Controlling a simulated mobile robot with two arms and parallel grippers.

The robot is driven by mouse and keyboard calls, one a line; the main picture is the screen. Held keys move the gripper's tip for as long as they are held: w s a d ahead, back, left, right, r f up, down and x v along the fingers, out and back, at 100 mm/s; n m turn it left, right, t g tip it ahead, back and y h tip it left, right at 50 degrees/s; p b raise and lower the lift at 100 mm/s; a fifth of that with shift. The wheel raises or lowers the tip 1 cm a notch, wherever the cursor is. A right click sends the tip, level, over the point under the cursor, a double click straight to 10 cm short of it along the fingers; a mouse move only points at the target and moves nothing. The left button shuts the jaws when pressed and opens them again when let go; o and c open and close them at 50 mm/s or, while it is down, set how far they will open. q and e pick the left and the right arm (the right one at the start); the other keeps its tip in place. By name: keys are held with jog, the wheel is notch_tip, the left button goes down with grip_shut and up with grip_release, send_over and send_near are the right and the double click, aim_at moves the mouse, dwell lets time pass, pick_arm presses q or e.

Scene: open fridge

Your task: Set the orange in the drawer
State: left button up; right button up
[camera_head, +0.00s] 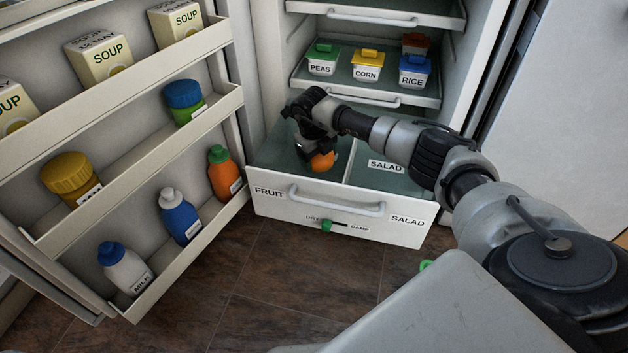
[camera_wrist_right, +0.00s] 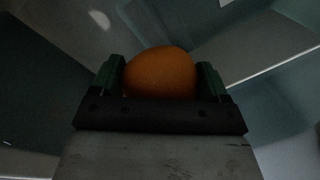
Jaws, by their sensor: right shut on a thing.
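The orange (camera_head: 322,161) is in my right gripper (camera_head: 308,150), inside the fruit side of the open drawer (camera_head: 335,206) at the bottom of the fridge. The right wrist view shows the orange (camera_wrist_right: 160,73) between the two fingers of the right gripper (camera_wrist_right: 160,80), which are shut on it. The gripper points down into the left compartment, marked FRUIT. I cannot tell whether the orange touches the drawer floor. My left gripper is not in view.
A divider (camera_head: 347,160) separates the fruit side from the salad side. A shelf (camera_head: 365,92) with PEAS, CORN and RICE tubs is above the drawer. The open fridge door (camera_head: 130,165) on the left holds cartons, jars and bottles.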

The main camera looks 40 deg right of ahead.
notch_tip(320, 180, down, 7)
jog(key=b, duration=0.4)
jog(key=shift+f+b, duration=0.15)
jog(key=shift+b, duration=0.25)
jog(key=o, duration=1)
jog(key=r+p, duration=0.3)
jog(key=r, duration=0.1)
jog(key=a+r+p, duration=0.1)
jog(key=r+p, duration=0.2)
jog(key=r, duration=0.1)
jog(key=r+p, duration=0.4)
jog(key=shift+s+a+r, duration=0.1)
jog(key=shift+a+r, duration=0.05)
jog(key=shift+a, duration=0.25)
